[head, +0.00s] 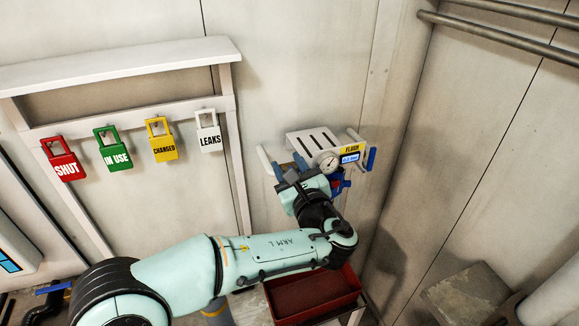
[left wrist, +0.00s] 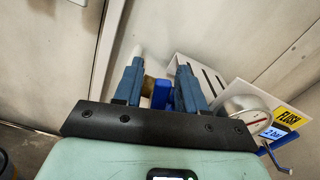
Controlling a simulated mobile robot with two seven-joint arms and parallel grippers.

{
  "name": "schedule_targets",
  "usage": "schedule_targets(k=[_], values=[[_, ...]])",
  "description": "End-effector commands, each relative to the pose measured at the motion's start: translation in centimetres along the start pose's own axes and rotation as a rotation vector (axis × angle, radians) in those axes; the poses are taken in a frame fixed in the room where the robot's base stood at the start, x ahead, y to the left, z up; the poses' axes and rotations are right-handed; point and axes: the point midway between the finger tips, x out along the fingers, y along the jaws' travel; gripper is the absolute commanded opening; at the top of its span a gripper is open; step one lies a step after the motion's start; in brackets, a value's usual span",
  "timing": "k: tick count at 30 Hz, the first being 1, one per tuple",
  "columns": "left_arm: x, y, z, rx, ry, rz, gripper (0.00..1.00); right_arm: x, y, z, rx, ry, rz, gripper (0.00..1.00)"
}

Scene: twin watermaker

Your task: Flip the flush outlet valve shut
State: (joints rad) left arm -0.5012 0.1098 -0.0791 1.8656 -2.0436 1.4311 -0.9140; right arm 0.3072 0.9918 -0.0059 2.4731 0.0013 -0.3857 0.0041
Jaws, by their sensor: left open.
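The flush unit is a white slotted box (head: 312,143) on the wall, with a round gauge (head: 328,161), a yellow FLUSH label (head: 352,149) and a small blue display. It also shows in the left wrist view, with its gauge (left wrist: 248,108) at right. A blue handle (head: 371,158) stands at its right end. My left gripper (head: 291,166) is at the box's lower left, open. In the left wrist view, a blue valve part (left wrist: 161,94) beside a brass piece (left wrist: 149,88) shows between the open fingers (left wrist: 160,67). I cannot tell whether they touch it. My right gripper is not in view.
A red tray (head: 318,308) sits below my left forearm. Red, green, yellow and white tags (head: 209,131) hang on a rack (head: 240,165) at left. A wall corner is close on the right, with pipes (head: 480,28) above and a grey block (head: 465,293) below.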

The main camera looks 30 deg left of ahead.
Motion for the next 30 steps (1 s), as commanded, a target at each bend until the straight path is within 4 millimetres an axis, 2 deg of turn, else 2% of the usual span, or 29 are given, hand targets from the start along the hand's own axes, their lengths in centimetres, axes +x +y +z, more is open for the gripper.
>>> schedule_targets(k=[1, 3, 5, 11, 18, 21, 30], values=[[0.0, 0.0, 0.0, 0.000, 0.000, 0.000, 0.40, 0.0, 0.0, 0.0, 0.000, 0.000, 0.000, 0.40], [0.0, 0.0, 0.0, 0.000, 0.000, 0.000, 0.18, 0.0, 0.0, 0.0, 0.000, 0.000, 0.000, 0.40], [0.0, 0.0, 0.0, 0.000, 0.000, 0.000, 0.00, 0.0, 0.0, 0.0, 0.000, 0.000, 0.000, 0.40], [-0.1, -0.1, 0.0, 0.016, 0.001, -0.001, 0.00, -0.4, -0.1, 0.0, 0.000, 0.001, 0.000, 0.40], [-0.1, -1.0, 0.3, 0.189, 0.003, -0.001, 0.00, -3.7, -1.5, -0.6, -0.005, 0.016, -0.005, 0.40], [-0.1, -1.2, 0.1, 0.249, 0.003, -0.001, 0.00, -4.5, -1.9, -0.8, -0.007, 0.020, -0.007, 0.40], [-0.1, -1.2, -0.3, 0.278, 0.001, -0.002, 0.00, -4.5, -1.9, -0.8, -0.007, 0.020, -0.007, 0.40]])
